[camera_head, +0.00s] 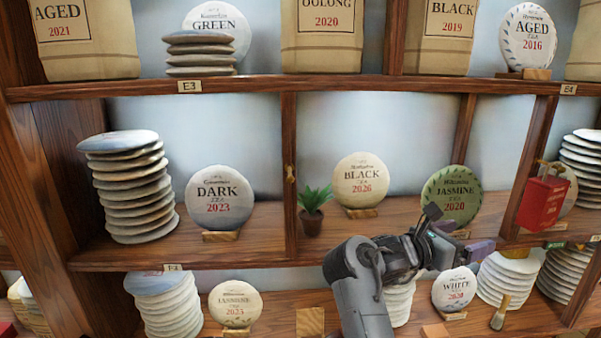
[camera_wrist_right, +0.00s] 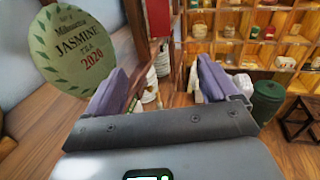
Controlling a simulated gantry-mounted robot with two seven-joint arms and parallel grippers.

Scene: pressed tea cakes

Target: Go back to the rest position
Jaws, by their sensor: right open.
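My right gripper (camera_head: 458,232) reaches in from the bottom of the head view, in front of the middle shelf's right part. In the right wrist view its two purple-grey fingers (camera_wrist_right: 165,92) stand wide apart with nothing between them. A green round Jasmine 2020 tea cake (camera_head: 452,192) stands upright on a small wooden stand just behind the gripper; the gripper overlaps its lower edge in the head view. It also shows in the wrist view (camera_wrist_right: 72,45), left of the fingers. I cannot tell whether they touch. My left gripper is not in view.
On the middle shelf stand a Black 2026 cake (camera_head: 361,180), a small potted plant (camera_head: 313,210) and a Dark 2023 cake (camera_head: 219,196). A White cake (camera_head: 455,288) stands below the gripper. Wooden dividers (camera_head: 290,170) separate the compartments.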

